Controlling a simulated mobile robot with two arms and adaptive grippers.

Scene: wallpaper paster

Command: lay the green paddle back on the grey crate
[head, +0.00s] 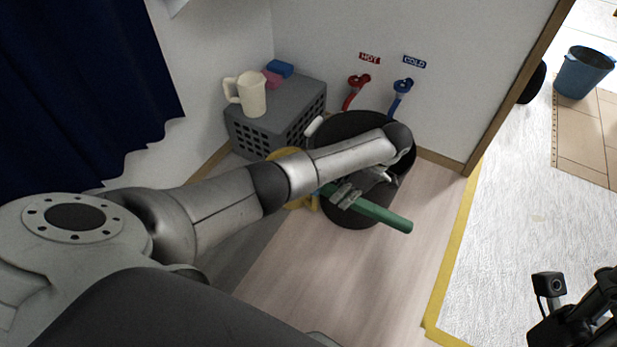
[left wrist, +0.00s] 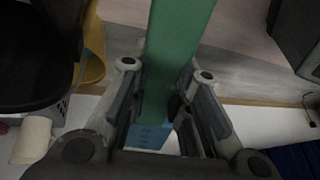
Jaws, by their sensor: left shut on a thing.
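The green paddle (head: 385,215) is held in my left gripper (head: 358,193), in front of the black bin. Its green end points to the lower right in the head view. In the left wrist view the green paddle (left wrist: 175,45) runs between the shut fingers of my left gripper (left wrist: 160,98), with a light blue part (left wrist: 150,136) near the palm. The grey crate (head: 242,134) stands against the wall, up and left of the gripper. Part of my right gripper's black body (head: 590,325) shows at the lower right; its fingertips are not clear.
On the crate are a cream mug (head: 252,94), a pink block (head: 271,79) and a blue block (head: 281,69). The black bin (head: 340,134) stands right of the crate, below red and blue taps. A yellow object (head: 283,153) is partly hidden by my arm.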

